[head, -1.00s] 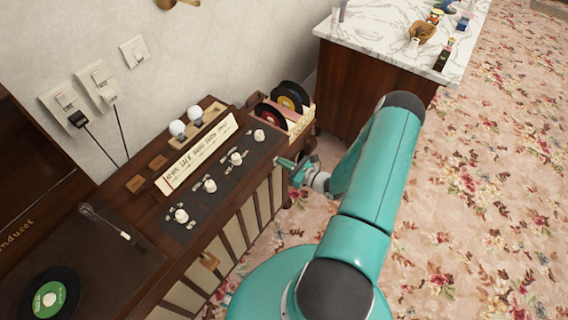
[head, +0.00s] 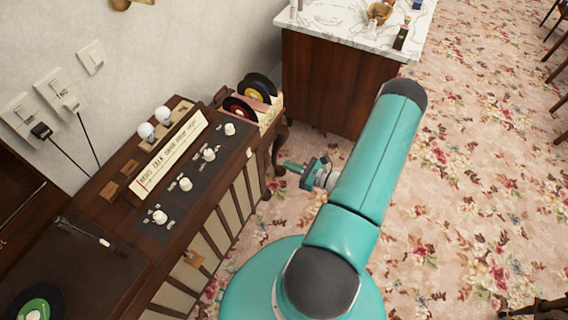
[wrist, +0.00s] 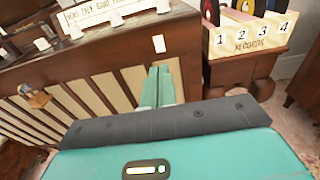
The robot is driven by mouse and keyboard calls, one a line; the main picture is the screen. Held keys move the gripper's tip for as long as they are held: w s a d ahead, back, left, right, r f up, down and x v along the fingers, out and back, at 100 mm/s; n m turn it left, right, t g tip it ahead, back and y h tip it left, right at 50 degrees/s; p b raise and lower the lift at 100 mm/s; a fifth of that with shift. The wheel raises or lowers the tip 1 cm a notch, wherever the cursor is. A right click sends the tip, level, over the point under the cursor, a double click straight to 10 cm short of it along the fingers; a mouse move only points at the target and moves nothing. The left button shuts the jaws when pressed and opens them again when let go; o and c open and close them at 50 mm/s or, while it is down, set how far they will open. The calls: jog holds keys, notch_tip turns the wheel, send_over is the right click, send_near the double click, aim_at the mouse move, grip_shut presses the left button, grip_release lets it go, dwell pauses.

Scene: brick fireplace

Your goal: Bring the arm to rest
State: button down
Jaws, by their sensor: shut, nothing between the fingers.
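My gripper (head: 284,168) is at the end of my teal arm, in front of the right end of the wooden radio console (head: 228,205). In the head view it is small and points left toward the console's corner, over the floor. In the wrist view my gripper (wrist: 157,72) has its two teal fingers side by side, shut and empty, with the slatted console front (wrist: 100,95) behind them. I cannot tell the exact gap between fingertips and console; no contact is visible.
A record crate (head: 268,115) numbered in the wrist view stands beside the console. A marble-topped cabinet (head: 335,85) is behind it. White knobs (head: 208,154) and two white bulbs (head: 155,122) sit on the console. Flowered carpet (head: 460,170) lies open at the right.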

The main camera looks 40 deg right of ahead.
dwell(0.5)
jog(key=w+a+r+n+g+y, duration=0.2)
jog(key=a+r+n+g, duration=0.5)
jog(key=r, duration=0.4)
jog(key=w+a+r+n+g+y, duration=0.25)
jog(key=a+r+n+g, duration=0.35)
jog(key=a+r+n, duration=0.4)
jog(key=s+a+r+n+h, duration=0.3)
jog(key=s+r+n, duration=0.1)
jog(key=r, duration=0.3)
jog(key=s+a+r+n+t+h, duration=0.1)
jog(key=s+a+r+n+h, duration=0.3)
jog(key=r+n, duration=0.2)
jog(key=s+a+r+n+t+h, duration=0.1)
jog(key=s+a+r+n+h, duration=0.2)
jog(key=r, duration=0.6)
jog(key=shift+s+a+n, duration=0.4)
jog(key=shift+s+n, duration=0.3)
jog(key=shift+n, duration=0.3)
jog(key=shift+a, duration=0.2)
